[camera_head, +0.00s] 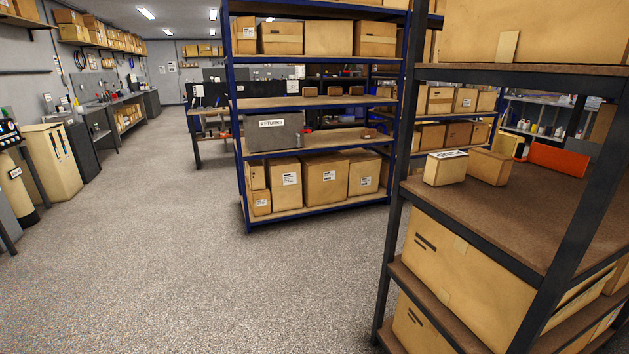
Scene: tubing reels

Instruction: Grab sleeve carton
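Two small tan cartons stand side by side on the brown middle board (480,215) of the near right rack. The left carton (445,172) has a white top label with dark lettering that I cannot read surely. The right carton (489,167) looks plain and sits close beside it. No readable label says which carton is the sleeve carton. Neither of my grippers is in view.
The near rack's dark posts (397,215) stand in front of its boards, with large boxes (456,262) below. A blue rack (240,130) with boxes and a grey returns bin (274,131) stands behind. Open grey floor (190,270) lies to the left.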

